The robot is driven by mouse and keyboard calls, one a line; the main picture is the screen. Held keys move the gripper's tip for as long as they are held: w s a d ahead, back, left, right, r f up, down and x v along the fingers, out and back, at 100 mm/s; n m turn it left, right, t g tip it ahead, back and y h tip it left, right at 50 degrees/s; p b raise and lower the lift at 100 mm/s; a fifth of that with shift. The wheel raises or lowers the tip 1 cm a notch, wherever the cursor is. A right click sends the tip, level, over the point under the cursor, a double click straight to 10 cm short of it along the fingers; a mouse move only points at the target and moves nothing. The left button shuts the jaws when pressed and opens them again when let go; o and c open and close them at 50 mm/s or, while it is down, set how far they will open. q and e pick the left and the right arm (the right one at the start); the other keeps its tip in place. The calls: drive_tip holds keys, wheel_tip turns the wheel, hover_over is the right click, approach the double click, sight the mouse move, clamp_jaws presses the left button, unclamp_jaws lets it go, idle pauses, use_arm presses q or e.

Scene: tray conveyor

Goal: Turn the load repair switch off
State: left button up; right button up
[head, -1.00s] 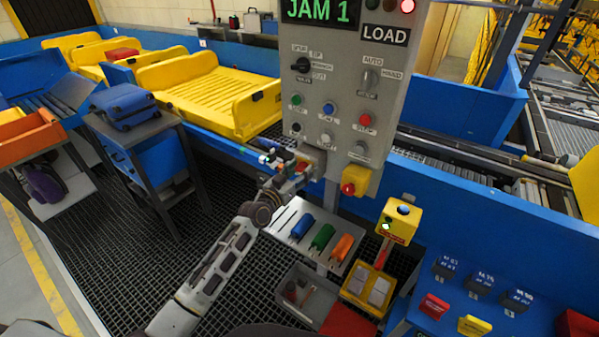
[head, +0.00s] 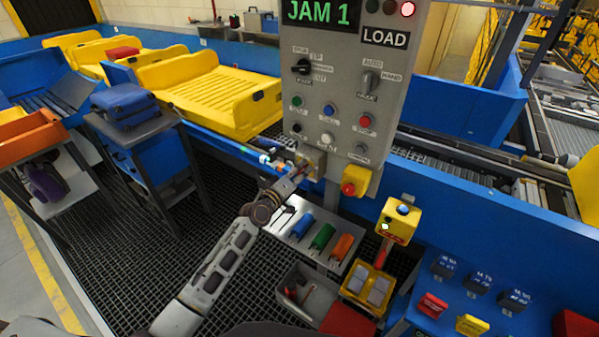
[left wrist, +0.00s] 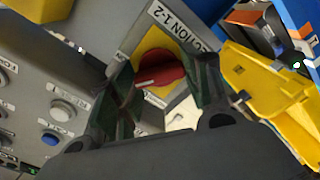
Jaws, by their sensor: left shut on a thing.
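The grey control panel (head: 347,90) marked LOAD stands in the middle of the head view, with JAM 1 on its green display (head: 317,11). My left gripper (head: 306,166) is at the panel's lower left edge. In the left wrist view, a red rotary knob (left wrist: 160,74) on a yellow plate (left wrist: 152,46) sits between the fingers. The gripper (left wrist: 163,84) is shut on this knob. A label above it partly reads "CTION 1-2"; the rest is hidden. The gripper covers most of the switch in the head view. My right gripper is not in view.
A red push button (head: 348,188) on a yellow housing is right of my gripper. A rack of coloured handles (head: 321,237) and a yellow box (head: 399,219) are below. Yellow conveyor trays (head: 211,93) lie behind, a blue suitcase (head: 124,105) at left.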

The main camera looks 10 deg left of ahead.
use_arm(q)
drive_tip(key=n, duration=0.3)
drive_tip(key=shift+n, duration=0.3)
drive_tip(key=shift+f+n, duration=0.1)
drive_tip(key=shift+n, duration=1.6)
drive_tip(key=o, duration=1)
drive_tip(key=shift+a, duration=0.1)
drive_tip(key=shift+s, duration=0.15)
drive_tip(key=shift+v, duration=5.85)
drive_tip(key=shift+f, duration=0.1)
